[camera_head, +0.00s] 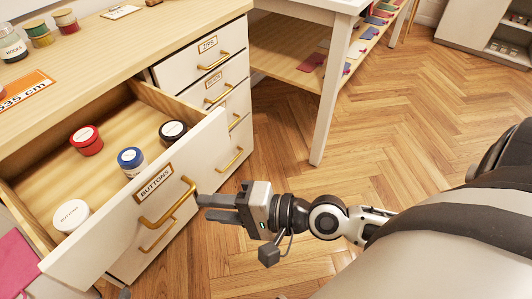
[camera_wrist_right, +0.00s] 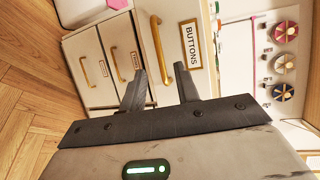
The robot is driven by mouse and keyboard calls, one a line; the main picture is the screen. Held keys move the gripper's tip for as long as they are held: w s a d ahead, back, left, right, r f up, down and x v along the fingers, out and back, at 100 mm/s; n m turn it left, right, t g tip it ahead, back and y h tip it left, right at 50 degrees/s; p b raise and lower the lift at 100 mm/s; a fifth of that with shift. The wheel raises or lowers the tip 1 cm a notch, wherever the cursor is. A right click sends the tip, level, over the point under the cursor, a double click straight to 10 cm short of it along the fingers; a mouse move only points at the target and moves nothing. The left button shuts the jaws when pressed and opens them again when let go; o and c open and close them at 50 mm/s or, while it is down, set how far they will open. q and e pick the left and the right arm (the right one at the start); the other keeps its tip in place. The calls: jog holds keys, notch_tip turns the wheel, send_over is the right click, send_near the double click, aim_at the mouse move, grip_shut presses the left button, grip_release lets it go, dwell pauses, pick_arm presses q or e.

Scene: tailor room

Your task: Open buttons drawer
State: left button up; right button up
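The drawer labelled BUTTONS (camera_head: 128,226) is pulled well out of the wooden-topped cabinet in the head view. A brass bar handle (camera_head: 172,204) is on its white front. My right gripper (camera_head: 202,207) is just right of this handle, pointing at it. In the right wrist view its two dark fingers (camera_wrist_right: 160,72) are apart, and the brass handle (camera_wrist_right: 158,45) lies ahead of and partly between them. I cannot tell whether they touch it. The BUTTONS label (camera_wrist_right: 190,45) shows beside it. My left gripper is not in view.
Inside the drawer stand a red jar (camera_head: 86,140), a blue jar (camera_head: 131,161), a black jar (camera_head: 173,132) and a white jar (camera_head: 72,215). Shut drawers, one labelled ZIPS (camera_head: 207,44), are beside it. A white-legged table (camera_head: 331,90) stands behind. The wooden floor (camera_head: 385,130) to the right is clear.

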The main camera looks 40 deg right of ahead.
jog(key=b+v, duration=0.2)
jog(key=v, duration=0.7)
jog(key=shift+s+d, duration=0.1)
jog(key=shift+d, duration=0.05)
jog(key=shift+r, duration=0.1)
